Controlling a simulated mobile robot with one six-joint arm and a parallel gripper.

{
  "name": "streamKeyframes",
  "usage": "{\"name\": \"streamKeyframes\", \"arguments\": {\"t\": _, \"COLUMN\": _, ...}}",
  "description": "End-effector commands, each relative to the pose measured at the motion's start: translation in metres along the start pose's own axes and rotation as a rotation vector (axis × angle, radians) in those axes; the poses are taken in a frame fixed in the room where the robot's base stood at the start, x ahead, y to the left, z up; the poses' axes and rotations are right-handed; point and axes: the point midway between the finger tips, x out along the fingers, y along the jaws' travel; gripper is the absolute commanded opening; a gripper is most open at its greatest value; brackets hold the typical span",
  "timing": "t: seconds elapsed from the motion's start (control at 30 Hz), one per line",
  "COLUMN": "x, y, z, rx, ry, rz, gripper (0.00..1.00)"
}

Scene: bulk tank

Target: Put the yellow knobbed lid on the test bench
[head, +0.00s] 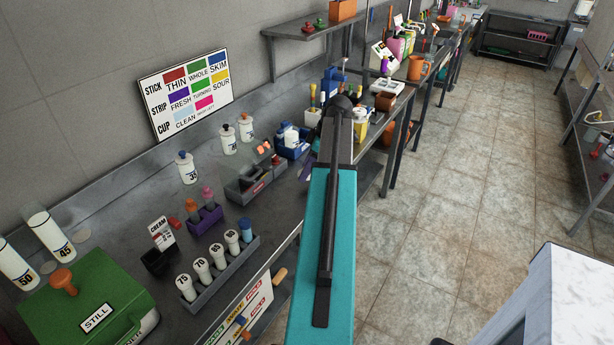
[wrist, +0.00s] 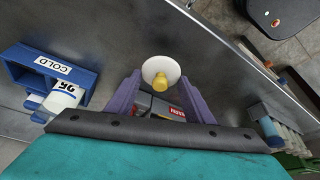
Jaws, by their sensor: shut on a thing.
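The yellow knobbed lid shows in the wrist view as a pale cream disc (wrist: 152,67) with a yellow knob (wrist: 160,81) facing the camera. My gripper (wrist: 160,84) has its two purple fingers closed in on the lid, one on each side. The lid is over a grey metal bench top (wrist: 225,60), which also shows in the head view (head: 120,220). How high the lid is above it I cannot tell. In the head view my arm covers the middle, and neither the fingers nor the lid can be made out.
A blue box marked COLD (wrist: 22,72) holds a white bottle (wrist: 62,97). A red-labelled grey container (wrist: 165,114) lies beyond the fingers. A bottle rack (head: 240,268), a purple holder (head: 205,218) and a green STILL box (head: 85,300) crowd the near bench. Bare metal shows around the lid.

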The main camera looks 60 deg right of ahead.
Motion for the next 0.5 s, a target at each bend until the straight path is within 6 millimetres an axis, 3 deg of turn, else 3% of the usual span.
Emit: {"name": "streamKeyframes", "arguments": {"t": 0.5, "x": 0.029, "y": 0.000, "z": 0.013, "rx": 0.001, "ry": 0.000, "rz": -0.001, "gripper": 0.26}}
